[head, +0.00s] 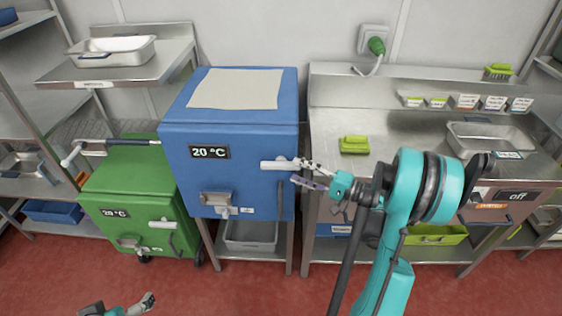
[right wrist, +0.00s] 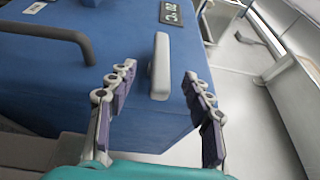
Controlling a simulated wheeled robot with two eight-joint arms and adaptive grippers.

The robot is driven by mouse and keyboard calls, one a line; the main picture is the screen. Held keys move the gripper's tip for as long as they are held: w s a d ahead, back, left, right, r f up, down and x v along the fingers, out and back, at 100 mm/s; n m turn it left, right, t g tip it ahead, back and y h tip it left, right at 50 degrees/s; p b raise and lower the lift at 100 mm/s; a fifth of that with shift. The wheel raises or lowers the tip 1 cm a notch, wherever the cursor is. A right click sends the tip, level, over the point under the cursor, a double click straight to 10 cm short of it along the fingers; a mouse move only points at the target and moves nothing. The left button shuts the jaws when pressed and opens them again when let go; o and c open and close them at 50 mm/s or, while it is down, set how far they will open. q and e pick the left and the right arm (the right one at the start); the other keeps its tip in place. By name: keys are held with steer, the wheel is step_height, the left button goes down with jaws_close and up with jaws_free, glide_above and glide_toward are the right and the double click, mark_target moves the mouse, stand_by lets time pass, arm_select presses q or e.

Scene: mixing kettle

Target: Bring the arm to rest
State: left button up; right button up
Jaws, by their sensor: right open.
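My right arm reaches in from the lower right, and its gripper (head: 304,173) is open at the right front edge of the blue box (head: 228,153). The white lever handle (head: 279,165) on the box front points toward the open fingers. In the right wrist view the fingers (right wrist: 160,85) are spread wide. The white handle (right wrist: 160,68) stands in the gap between them, with no finger seen pressing on it. Part of my left gripper (head: 142,303) shows at the bottom edge of the head view; its jaws are too small to judge.
A green box (head: 148,210) with a black-gripped bar stands at the left. A steel counter (head: 400,130) at the right holds a green brush (head: 355,145) and a metal tray (head: 490,139). Red floor (head: 240,290) lies open in front.

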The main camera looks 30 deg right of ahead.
steer(key=shift+v, duration=0.95)
steer(key=s+a+f+n+g+h, duration=0.15)
steer(key=a+n+g+h, duration=0.35)
steer(key=a, duration=1.1)
steer(key=s+a+n+g+h, duration=0.2)
steer(key=s+n+h, duration=0.3)
steer(key=s, duration=0.7)
steer(key=shift+a+f+n+g+h, duration=0.15)
steer(key=shift+a+n+g+h, duration=0.25)
steer(key=shift+a, duration=0.5)
steer(key=shift+s, duration=0.15)
